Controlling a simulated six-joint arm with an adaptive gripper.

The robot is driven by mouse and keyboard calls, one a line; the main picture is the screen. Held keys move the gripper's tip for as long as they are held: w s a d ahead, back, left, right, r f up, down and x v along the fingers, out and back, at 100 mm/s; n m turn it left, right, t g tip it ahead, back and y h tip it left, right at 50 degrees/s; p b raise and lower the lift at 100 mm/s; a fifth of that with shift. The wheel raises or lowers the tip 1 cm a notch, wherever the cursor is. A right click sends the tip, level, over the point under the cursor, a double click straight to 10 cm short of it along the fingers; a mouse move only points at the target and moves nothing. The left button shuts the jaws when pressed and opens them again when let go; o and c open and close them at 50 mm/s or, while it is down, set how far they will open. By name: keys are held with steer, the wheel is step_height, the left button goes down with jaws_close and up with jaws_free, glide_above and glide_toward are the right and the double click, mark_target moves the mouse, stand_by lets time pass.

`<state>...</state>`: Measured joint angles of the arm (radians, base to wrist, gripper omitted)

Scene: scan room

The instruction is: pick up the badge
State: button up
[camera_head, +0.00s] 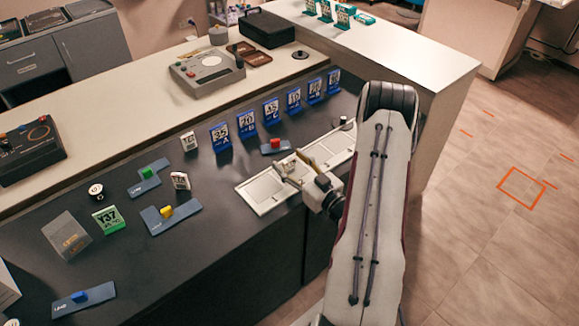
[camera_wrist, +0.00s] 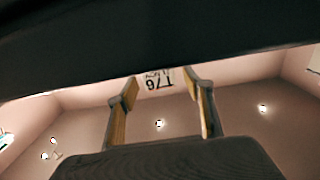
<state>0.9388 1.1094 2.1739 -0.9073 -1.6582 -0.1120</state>
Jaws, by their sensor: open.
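My gripper (camera_head: 284,172) is over the pale tray (camera_head: 262,203) at the counter's front edge. In the wrist view its two tan-padded fingers (camera_wrist: 160,90) are spread apart with nothing gripped. A pale card with dark characters (camera_wrist: 158,79), upside down, shows between the fingertips; it may be the badge, but I cannot tell how far off it is. In the head view, several upright number cards stand on the dark counter: a green one (camera_head: 108,219), small white ones (camera_head: 189,141) and a row of blue ones (camera_head: 247,123). I cannot tell which is the badge.
A clear stand (camera_head: 67,236) is at left. A grey device (camera_head: 207,72) and a black case (camera_head: 266,28) sit on the raised shelf.

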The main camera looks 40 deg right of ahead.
steer(key=shift+w, duration=0.45)
steer(key=c, duration=1.1)
